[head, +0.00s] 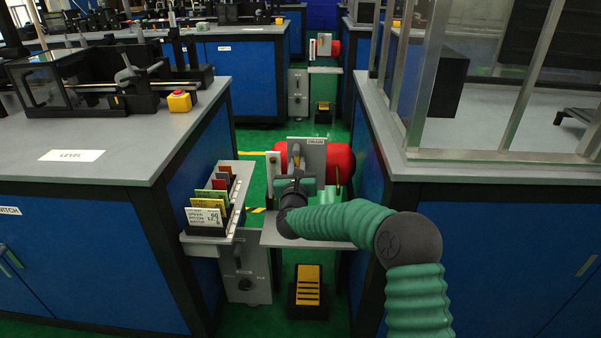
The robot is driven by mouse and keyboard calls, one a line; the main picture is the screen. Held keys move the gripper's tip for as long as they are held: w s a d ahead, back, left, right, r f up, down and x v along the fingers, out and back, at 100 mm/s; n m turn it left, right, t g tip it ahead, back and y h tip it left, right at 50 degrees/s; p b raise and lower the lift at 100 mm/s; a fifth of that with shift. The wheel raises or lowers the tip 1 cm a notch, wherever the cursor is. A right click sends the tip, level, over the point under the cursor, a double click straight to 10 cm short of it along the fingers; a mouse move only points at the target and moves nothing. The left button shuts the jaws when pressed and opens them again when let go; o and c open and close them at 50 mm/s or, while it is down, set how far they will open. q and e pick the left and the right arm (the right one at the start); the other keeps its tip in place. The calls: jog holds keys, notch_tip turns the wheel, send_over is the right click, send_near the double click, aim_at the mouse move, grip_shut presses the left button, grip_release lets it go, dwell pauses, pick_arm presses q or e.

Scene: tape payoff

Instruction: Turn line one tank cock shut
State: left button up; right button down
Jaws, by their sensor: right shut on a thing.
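A red tank (341,165) lies on its side in the gap between two blue benches. A grey upright plate (316,158) with a small label, which seems to read DRAIN, stands in front of it. A grey cock handle (295,154) stands roughly upright at the plate's left side. My right gripper (294,176), at the end of a green sleeved arm, is shut on the cock handle. The gripper and wrist hide the handle's lower part and its pivot. A short green pipe (325,195) is beside the gripper. My left gripper is out of view.
A card rack (207,225) on a narrow shelf stands left of my arm. A grey shelf (270,238) lies under my wrist, with a yellow-topped pedal (308,285) below. A framed bench (500,170) bounds the right. A similar red tank (325,48) is farther back.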

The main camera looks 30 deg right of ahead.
jog(key=shift+w+a+f+m+b, duration=0.1)
jog(key=shift+a+f+m+b, duration=0.2)
jog(key=shift+f+m+b, duration=0.25)
jog(key=shift+r, duration=0.1)
jog(key=c, duration=1.5)
grip_release()
jog(key=shift+w, duration=0.1)
jog(key=shift+c, duration=0.2)
jog(key=shift+o, duration=0.7)
jog(key=shift+d+r, duration=0.1)
jog(key=shift+r, duration=0.15)
